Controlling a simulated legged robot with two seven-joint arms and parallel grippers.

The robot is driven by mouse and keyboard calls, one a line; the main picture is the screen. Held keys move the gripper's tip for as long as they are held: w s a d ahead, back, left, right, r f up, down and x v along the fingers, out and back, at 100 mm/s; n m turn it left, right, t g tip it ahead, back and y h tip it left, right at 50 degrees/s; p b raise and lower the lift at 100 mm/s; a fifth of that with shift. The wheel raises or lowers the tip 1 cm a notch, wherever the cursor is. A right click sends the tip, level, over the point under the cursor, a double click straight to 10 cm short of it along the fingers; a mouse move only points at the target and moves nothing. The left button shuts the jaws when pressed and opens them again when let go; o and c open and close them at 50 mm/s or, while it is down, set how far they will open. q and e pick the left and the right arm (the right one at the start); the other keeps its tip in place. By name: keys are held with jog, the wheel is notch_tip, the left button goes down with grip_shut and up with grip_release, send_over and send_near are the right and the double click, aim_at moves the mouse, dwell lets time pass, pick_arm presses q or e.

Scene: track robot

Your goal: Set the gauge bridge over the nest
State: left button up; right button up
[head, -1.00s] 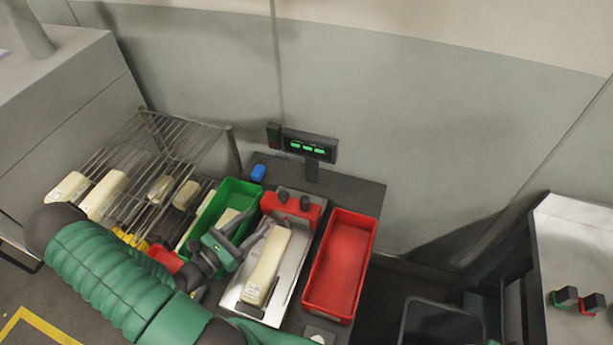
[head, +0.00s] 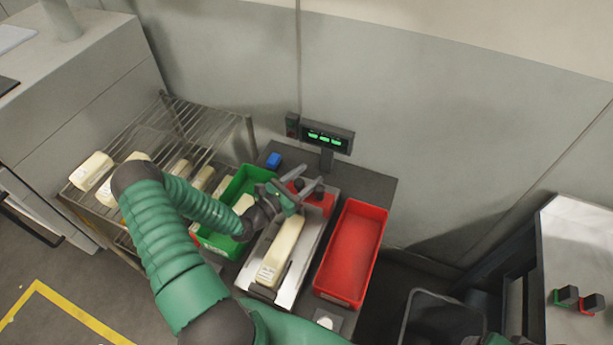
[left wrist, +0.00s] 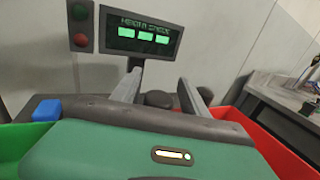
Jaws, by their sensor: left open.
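The gauge bridge (head: 322,202) is a red block with dark knobs at the far end of the metal nest (head: 309,247). A long cream block with a label (head: 284,250) lies in the nest. My left gripper (head: 309,180) is open and empty above the bridge, partly covering it. In the left wrist view, a dark knob (left wrist: 158,98) shows between the spread fingers (left wrist: 158,90), farther off. My right gripper is not in view.
A green bin (head: 226,245) stands left of the nest and a red bin (head: 350,252) right of it. A height check display (head: 328,137) stands behind. A wire rack (head: 190,125) with cream blocks is at left. A blue item (head: 273,160) lies on the bench.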

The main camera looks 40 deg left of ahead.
pick_arm(q)
jog(key=shift+w+a+f, duration=0.1)
jog(key=shift+a+f, duration=0.05)
jog(key=shift+a, duration=0.05)
jog(key=shift+c, duration=1.4)
jog(key=shift+d, duration=0.15)
grip_shut()
jog(key=shift+r, duration=0.2)
